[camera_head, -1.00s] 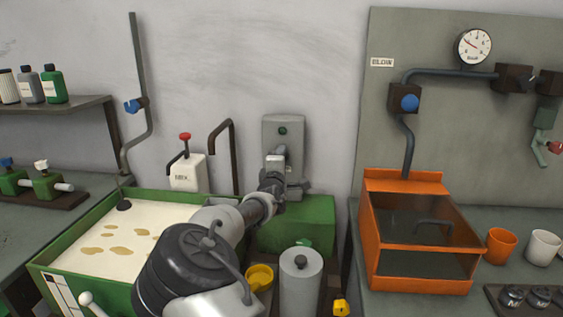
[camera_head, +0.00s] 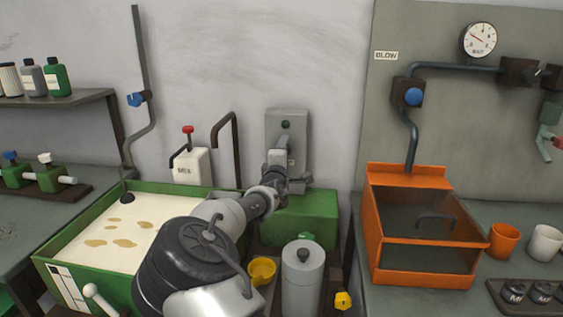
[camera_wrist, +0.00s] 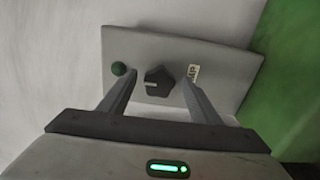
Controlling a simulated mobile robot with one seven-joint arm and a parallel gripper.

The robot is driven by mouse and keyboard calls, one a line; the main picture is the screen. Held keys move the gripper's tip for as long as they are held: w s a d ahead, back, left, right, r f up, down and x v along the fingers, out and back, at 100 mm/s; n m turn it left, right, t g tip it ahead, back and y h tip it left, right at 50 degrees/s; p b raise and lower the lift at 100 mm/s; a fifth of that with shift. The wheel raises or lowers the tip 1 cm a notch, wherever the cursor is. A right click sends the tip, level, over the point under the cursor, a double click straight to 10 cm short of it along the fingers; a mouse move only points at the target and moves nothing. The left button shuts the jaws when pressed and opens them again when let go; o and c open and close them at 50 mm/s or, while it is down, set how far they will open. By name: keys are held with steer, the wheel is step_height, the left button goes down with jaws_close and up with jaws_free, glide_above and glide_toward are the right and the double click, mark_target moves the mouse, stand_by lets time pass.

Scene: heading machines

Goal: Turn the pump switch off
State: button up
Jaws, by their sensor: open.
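The pump switch is a dark knob (camera_wrist: 157,82) with a pale line on its face. It sits in the middle of a grey panel (camera_wrist: 225,62) in the wrist view. A green round lamp (camera_wrist: 118,69) is to its left and a partly hidden label (camera_wrist: 193,72) to its right. My gripper (camera_wrist: 160,77) is open, with one finger on either side of the knob; I cannot tell if they touch it. In the head view the grey panel (camera_head: 274,122) stands on a green block, and my gripper (camera_head: 282,148) hides the knob.
A green tank (camera_head: 52,255) of pale liquid is at left, with a red-topped white box (camera_head: 190,165) behind it. A grey cylinder (camera_head: 303,275) and yellow cup (camera_head: 262,270) stand in front of the green block (camera_head: 318,215). An orange box (camera_head: 425,270) is at right.

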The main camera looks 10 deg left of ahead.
steer(key=s+p, duration=0.1)
steer(key=s, duration=1.6)
steer(key=shift+a, duration=0.3)
